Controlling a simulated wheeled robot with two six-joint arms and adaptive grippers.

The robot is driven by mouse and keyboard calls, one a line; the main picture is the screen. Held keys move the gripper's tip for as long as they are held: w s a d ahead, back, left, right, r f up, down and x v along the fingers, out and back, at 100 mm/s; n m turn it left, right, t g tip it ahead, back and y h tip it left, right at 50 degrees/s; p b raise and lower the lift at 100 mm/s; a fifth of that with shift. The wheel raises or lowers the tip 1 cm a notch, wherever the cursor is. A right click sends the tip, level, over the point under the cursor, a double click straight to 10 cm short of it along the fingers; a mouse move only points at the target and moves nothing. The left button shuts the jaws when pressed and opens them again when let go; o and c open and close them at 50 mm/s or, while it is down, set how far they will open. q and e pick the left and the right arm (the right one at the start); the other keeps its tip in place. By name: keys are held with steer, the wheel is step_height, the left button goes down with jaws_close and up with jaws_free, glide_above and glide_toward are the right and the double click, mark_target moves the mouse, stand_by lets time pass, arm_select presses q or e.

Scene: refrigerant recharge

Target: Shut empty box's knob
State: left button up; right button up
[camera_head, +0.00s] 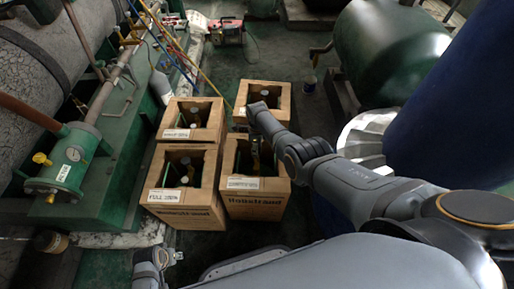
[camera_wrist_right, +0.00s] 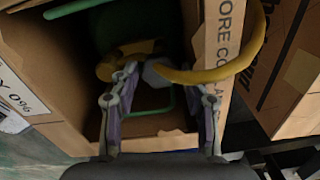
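The empty box (camera_head: 255,206) is the front right open carton, with a small white label whose visible end reads "Y 096" in the right wrist view (camera_wrist_right: 22,98). A green cylinder (camera_wrist_right: 140,25) with a yellow valve (camera_wrist_right: 112,66) stands inside it. A yellow hose (camera_wrist_right: 228,70) curves away from a grey fitting (camera_wrist_right: 160,72) by the valve. My right gripper (camera_wrist_right: 168,84) reaches down into this box, fingers apart on either side of the fitting. I cannot tell whether they touch the knob, which I cannot make out clearly. My left gripper (camera_head: 172,258) is low at the bottom left, its fingers unclear.
A front left box (camera_head: 185,216) labelled FULL stands beside the empty box. Two more cartons stand behind, back left (camera_head: 195,106) and back right (camera_head: 285,98). Hoses hang behind.

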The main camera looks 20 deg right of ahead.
steer(key=shift+r, duration=0.1)
steer(key=shift+w+r, duration=0.1)
steer(key=shift+r, duration=0.15)
step_height(320, 180, up, 11)
steer(key=shift+r, duration=0.15)
stand_by(0.5)
